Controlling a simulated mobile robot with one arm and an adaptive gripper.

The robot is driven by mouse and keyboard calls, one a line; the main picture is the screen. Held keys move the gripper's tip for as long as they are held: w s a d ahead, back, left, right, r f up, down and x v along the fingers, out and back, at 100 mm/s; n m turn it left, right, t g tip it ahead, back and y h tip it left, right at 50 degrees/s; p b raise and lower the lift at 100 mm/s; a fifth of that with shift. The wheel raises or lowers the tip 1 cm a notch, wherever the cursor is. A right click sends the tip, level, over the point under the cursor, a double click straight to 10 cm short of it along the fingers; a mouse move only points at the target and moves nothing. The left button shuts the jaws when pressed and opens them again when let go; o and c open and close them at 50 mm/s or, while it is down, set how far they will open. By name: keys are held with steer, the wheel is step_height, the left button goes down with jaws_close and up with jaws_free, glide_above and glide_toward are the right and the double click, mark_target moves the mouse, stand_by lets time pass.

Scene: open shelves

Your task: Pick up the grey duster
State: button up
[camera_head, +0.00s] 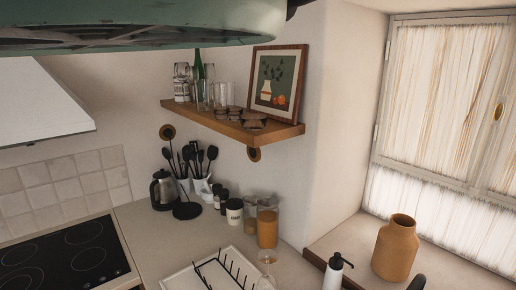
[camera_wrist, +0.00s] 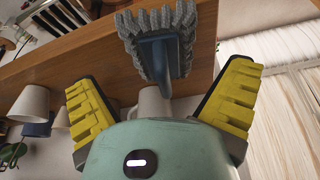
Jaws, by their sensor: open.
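The grey duster (camera_wrist: 160,42) is in the upper middle of the wrist view. It has a wide, tufted grey head and a darker blue-grey part below it that narrows toward my gripper. My gripper (camera_wrist: 160,78) is open, with one yellow ridged finger on each side. The duster's narrow part lies in line with the gap between the fingers, and I see no finger touching it. Its lower end is hard to make out. I cannot make out the duster or my gripper fingers in the head view.
A wooden surface (camera_wrist: 90,65) crosses behind the duster in the wrist view. In the head view a wall shelf (camera_head: 225,124) holds glasses and a framed picture (camera_head: 278,83). Below are a hob (camera_head: 65,258), utensils, jars, a dish rack (camera_head: 215,275) and an orange vase (camera_head: 396,250).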

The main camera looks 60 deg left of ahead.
steer(key=shift+w+d+f+p, duration=0.1)
steer(key=shift+d+p, duration=0.05)
steer(key=shift+p, duration=0.35)
steer(key=p+x, duration=0.1)
steer(key=p, duration=0.1)
steer(key=p+x, duration=0.1)
steer(key=p, duration=0.1)
steer(key=shift+w+a+f, duration=0.15)
steer(key=shift+w+a, duration=0.1)
steer(key=shift+w, duration=0.05)
steer(key=shift+p+x, duration=0.5)
steer(key=shift+x, duration=0.55)
steer(key=shift+d, duration=0.1)
steer(key=c, duration=1.3)
